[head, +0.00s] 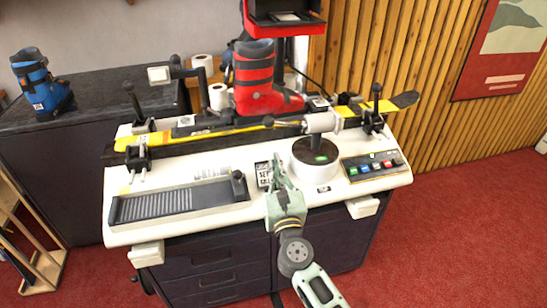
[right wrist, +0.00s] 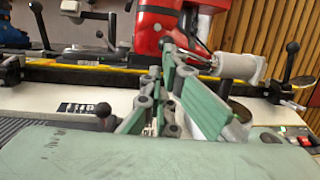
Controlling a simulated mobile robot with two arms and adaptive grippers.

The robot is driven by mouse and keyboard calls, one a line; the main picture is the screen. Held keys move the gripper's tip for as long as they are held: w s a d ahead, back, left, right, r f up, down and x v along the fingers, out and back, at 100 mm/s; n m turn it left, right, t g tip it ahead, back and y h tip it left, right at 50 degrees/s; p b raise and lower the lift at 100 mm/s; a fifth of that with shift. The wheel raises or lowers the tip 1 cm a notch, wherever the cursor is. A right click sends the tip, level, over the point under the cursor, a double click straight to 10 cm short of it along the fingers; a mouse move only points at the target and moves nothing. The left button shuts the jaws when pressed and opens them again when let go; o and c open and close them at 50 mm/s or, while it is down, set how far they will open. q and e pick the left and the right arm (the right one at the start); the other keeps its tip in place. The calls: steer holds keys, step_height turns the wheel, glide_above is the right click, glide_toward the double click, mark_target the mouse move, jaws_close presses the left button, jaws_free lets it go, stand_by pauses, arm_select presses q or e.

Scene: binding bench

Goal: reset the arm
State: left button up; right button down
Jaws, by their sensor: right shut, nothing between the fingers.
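My right gripper (head: 276,173) is over the front middle of the white binding bench (head: 150,228), its arm coming up from the bottom of the head view. Its fingers are shut with nothing between them. In the right wrist view the green fingers (right wrist: 165,70) point toward the red ski boot (right wrist: 160,22). The boot (head: 254,80) stands upright at the ski, behind the gripper, and the gripper appears apart from it. The yellow and black ski (head: 215,134) lies across the bench between clamps. My left gripper is not in view.
A round white unit with a black top (head: 318,157) and a button panel (head: 374,166) are right of the gripper. A ribbed black tray (head: 172,202) lies left. A blue boot (head: 40,82) stands on the dark counter at left.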

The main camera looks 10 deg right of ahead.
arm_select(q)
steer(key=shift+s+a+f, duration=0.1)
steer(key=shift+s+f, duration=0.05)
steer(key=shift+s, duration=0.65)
arm_select(e)
steer(key=shift+s+a+f, duration=0.1)
steer(key=shift+s, duration=0.2)
